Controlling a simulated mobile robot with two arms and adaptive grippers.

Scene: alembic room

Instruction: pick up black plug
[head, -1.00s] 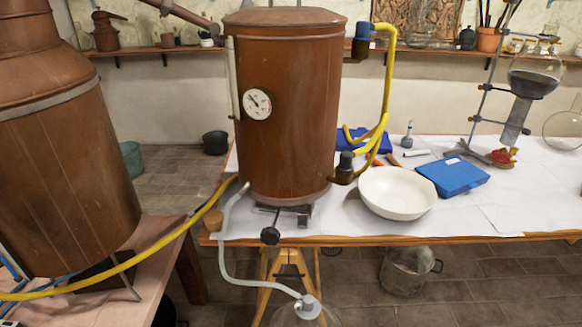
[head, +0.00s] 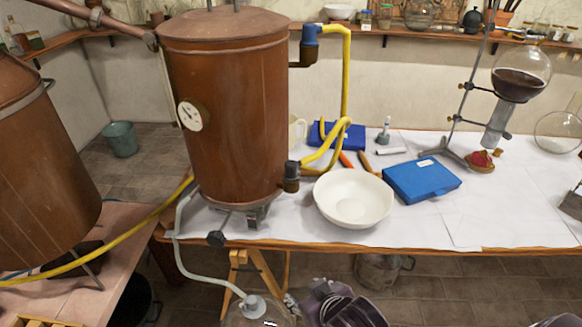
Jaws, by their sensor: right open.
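I cannot single out a black plug with certainty. A black fitting (head: 291,176) sits low on the boiler's right side, where the yellow hose (head: 345,85) joins. My left gripper is not in view.
A white bowl (head: 352,207) and a blue case (head: 421,180) stand on the white-covered table (head: 500,222). A stand with a round flask (head: 520,72) is at the back right.

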